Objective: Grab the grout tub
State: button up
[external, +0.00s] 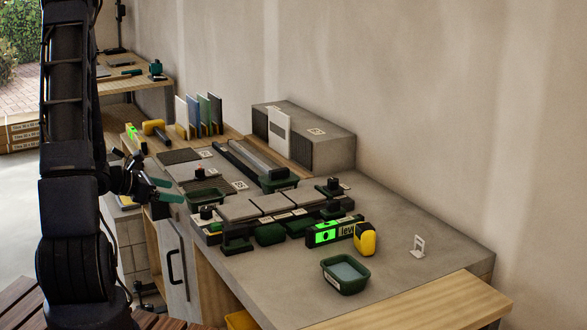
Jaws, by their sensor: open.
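A dark green open tub (345,286) with smooth grey-blue contents stands near the front edge of the grey worktop (415,235); a small pale label is on its side. It looks like the grout tub, but I cannot read the label. Other small dark green tubs or trays stand farther back, one at the back (280,186) and one at the left edge (198,203). My gripper (164,190) has green fingertips and is open and empty. It is at the left edge of the worktop, well to the left of the front tub.
A green level (327,233) and a yellow-and-black tape measure (366,240) lie just behind the front tub. A row of grey tiles (272,203) lies in the middle. A grey block (325,140) stands against the wall. The worktop's right side is mostly clear, with a small white stand (419,245).

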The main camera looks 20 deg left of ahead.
aim_at(199, 196)
jog(key=x, duration=0.9)
jog(key=shift+w+d, duration=0.25)
jog(key=shift+w, duration=0.15)
jog(key=shift+c, duration=0.4)
jog(key=shift+r, duration=0.1)
jog(key=c, duration=1.2)
